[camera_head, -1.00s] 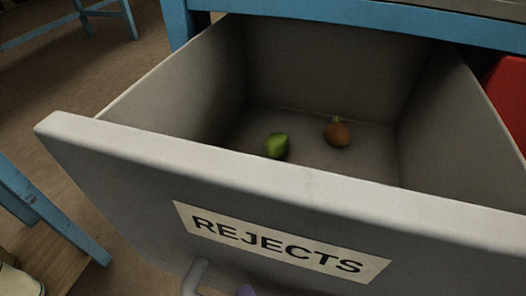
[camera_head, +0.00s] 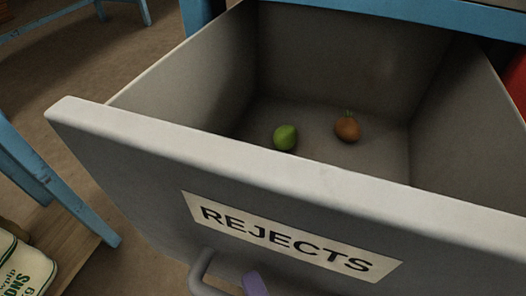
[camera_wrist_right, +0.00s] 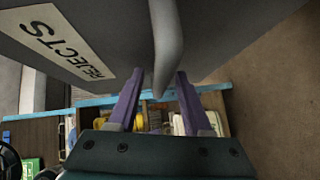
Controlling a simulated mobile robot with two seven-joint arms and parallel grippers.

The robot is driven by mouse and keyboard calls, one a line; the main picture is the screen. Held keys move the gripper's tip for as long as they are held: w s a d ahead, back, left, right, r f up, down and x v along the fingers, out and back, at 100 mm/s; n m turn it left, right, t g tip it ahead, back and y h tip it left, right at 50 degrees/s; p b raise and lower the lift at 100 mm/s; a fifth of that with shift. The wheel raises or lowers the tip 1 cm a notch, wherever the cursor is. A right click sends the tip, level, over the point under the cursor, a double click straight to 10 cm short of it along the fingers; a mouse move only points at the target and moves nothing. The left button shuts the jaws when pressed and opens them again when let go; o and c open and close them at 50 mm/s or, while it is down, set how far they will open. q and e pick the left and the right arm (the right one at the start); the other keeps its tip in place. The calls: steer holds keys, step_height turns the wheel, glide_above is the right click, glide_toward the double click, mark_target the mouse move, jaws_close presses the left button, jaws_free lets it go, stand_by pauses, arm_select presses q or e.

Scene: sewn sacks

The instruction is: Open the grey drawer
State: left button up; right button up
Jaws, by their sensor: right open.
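The grey drawer (camera_head: 130,138) with a "REJECTS" label (camera_head: 290,238) stands pulled well out of the blue-framed bench in the head view. Its grey bar handle (camera_head: 200,272) is at the bottom edge, partly cut off; it also shows in the wrist view (camera_wrist_right: 168,45). My right gripper (camera_wrist_right: 158,76) is open, with its two purple fingers apart and the handle's end between them in the picture. I cannot tell whether either finger touches it. One purple finger shows at the bottom of the head view (camera_head: 255,284). My left gripper is not in view.
A green fruit or vegetable (camera_head: 285,137) and an orange-brown one (camera_head: 347,128) lie on the drawer's floor. A blue bench leg (camera_head: 60,190) and a printed sack (camera_head: 25,266) are at the lower left. Something red (camera_head: 517,82) stands right of the drawer.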

steer(key=p+v, duration=0.3)
steer(key=v, duration=0.7)
